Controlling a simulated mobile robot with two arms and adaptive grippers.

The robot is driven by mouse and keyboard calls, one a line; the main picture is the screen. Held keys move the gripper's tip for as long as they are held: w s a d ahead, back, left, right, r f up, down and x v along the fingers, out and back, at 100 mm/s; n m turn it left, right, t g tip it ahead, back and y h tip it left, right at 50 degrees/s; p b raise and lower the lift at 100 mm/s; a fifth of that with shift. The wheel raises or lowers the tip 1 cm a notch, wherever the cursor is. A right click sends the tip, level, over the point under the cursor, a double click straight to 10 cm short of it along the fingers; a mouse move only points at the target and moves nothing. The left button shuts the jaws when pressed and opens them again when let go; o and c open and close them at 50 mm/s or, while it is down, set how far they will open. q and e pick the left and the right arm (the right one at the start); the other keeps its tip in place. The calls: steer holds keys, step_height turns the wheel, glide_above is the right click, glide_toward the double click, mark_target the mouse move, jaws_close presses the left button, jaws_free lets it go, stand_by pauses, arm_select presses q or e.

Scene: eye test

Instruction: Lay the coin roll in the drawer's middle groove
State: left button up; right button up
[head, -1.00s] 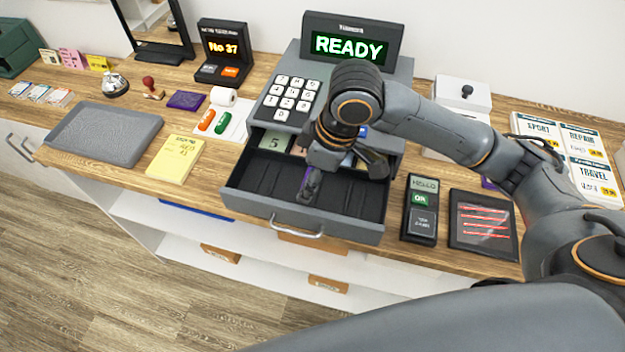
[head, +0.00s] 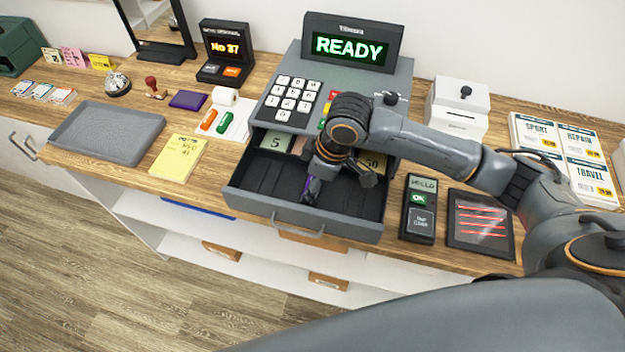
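The drawer (head: 243,192) under the cash register stands pulled out, with dark grooves in its front part. My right gripper (head: 338,187) is over the drawer, pointing down, its two fingers spread apart. A small purple piece, which looks like the coin roll (head: 313,190), shows at the left fingertip and is partly covered by it. I cannot tell whether it touches the finger or which groove it is in. The gripper hides part of the right grooves. My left gripper is not in view.
An orange roll (head: 208,119) and a green roll (head: 224,122) lie on white paper left of the register. A grey tray (head: 105,133) and yellow notepad (head: 177,157) are further left. A card reader (head: 420,210) and dark panel (head: 482,222) stand close to the drawer's right.

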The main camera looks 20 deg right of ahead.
steer(key=o, duration=1)
steer(key=v, duration=1.2)
steer(key=shift+r+b, duration=0.15)
steer(key=shift+b, duration=0.25)
